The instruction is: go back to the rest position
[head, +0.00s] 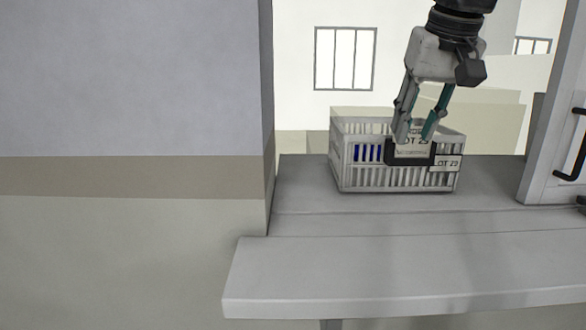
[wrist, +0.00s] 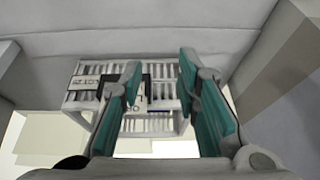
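My gripper (head: 415,138) hangs from the top right of the head view with its fingers pointing down. In that view its fingertips overlap the upper front of a light grey slatted crate (head: 395,180). In the wrist view the two teal-padded fingers of my gripper (wrist: 160,70) stand apart with nothing held between them. The crate (wrist: 165,127) lies beyond them there, partly hidden by the fingers. I cannot tell whether a fingertip touches the crate.
The crate stands upright on a grey ledge (head: 310,190) and carries a label (head: 446,163) reading "LOT 29". Something blue (head: 367,152) shows through its slats. A wall (head: 130,90) bounds the left, and a frame with a dark handle (head: 573,150) the right. The front shelf (head: 400,270) is clear.

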